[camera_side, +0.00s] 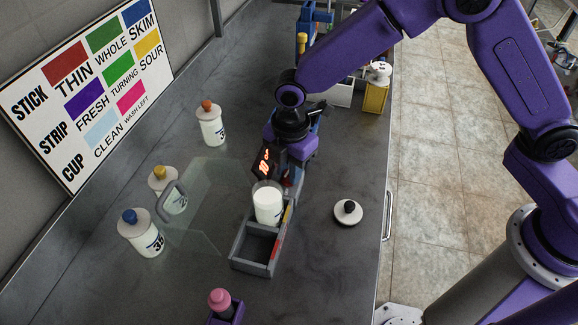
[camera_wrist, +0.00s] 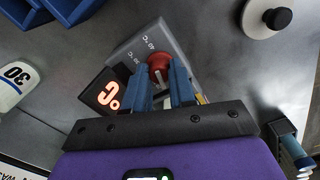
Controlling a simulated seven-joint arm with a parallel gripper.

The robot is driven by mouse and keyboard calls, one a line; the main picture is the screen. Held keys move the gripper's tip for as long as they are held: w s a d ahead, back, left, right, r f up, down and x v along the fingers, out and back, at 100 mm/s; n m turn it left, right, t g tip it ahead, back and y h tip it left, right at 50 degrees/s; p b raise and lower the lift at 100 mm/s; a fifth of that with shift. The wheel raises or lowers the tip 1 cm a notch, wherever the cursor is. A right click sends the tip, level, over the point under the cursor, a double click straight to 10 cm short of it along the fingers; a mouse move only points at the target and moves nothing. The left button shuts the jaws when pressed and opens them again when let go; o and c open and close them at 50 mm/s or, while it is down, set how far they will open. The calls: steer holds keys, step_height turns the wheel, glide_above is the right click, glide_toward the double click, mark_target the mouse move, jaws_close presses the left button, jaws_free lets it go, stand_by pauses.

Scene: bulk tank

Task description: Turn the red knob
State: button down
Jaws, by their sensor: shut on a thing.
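The red knob (camera_wrist: 158,66) sits on a grey plate (camera_wrist: 148,45) with temperature marks, beside a dark display (camera_wrist: 107,94) with glowing orange characters. My gripper (camera_wrist: 160,82) points at the plate, its two blue fingers on either side of the knob and closed on it. The fingers cover the knob's sides, and a pale line shows on its face. In the side view my gripper (camera_side: 291,168) reaches down behind the lit display (camera_side: 264,164); the knob is hidden there.
A glass of white liquid (camera_side: 268,206) stands in a grey holder (camera_side: 240,262) just in front of the display. A clear handled cover (camera_side: 205,205) is left of it. A white lid (camera_side: 348,218) lies to the right. Bottles stand at left; bare counter lies at front right.

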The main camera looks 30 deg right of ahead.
steer(key=m, duration=1.2)
steer(key=shift+a+m, duration=0.1)
steer(key=shift+m, duration=0.3)
steer(key=m, duration=0.4)
steer(key=shift+h, duration=0.3)
steer(key=shift+m, duration=2.1)
steer(key=c, duration=1.2)
jaws_free()
